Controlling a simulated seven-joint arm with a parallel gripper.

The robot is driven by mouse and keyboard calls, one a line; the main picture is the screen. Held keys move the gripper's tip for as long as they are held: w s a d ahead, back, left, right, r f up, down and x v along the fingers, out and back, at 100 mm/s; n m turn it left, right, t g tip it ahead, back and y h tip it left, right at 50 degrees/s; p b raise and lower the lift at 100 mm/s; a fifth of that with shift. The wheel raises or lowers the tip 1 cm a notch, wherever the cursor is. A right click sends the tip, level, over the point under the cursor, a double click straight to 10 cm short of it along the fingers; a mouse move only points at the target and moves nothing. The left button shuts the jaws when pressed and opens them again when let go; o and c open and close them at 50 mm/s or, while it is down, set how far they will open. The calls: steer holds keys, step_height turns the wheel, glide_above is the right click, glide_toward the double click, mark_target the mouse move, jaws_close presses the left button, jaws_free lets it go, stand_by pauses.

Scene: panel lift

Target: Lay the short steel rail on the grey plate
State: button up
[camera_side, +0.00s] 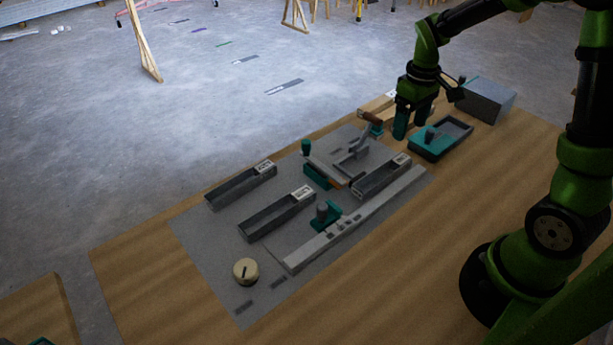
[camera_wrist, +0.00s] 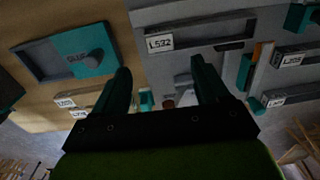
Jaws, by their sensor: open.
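The grey plate (camera_side: 205,262) lies flat on the wooden table; part of it also shows in the wrist view (camera_wrist: 150,17). On it are several dark grey channel-shaped pieces with white labels, such as one at the right (camera_side: 380,178), and a long light grey bar (camera_side: 355,222) along its near edge. I cannot tell which piece is the short steel rail. My gripper (camera_side: 410,130) is open and empty, pointing down near the plate's far right end. In the wrist view its fingers (camera_wrist: 160,72) stand apart with nothing held between them.
A teal tray (camera_side: 459,128) with a dark knob stands right of my gripper, with a grey box (camera_side: 488,100) behind it. Pale wooden labelled pieces (camera_side: 376,106) lie behind the gripper. Teal fittings and a cream dial (camera_side: 246,271) stand on the plate.

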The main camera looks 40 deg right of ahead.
steer(key=s+a+r+m+t+y, duration=0.2)
steer(key=s+a+r+m+t, duration=0.2)
steer(key=s+a+r+t, duration=0.3)
steer(key=s+a+r, duration=0.4)
steer(key=a+r, duration=0.2)
steer(key=a, duration=0.2)
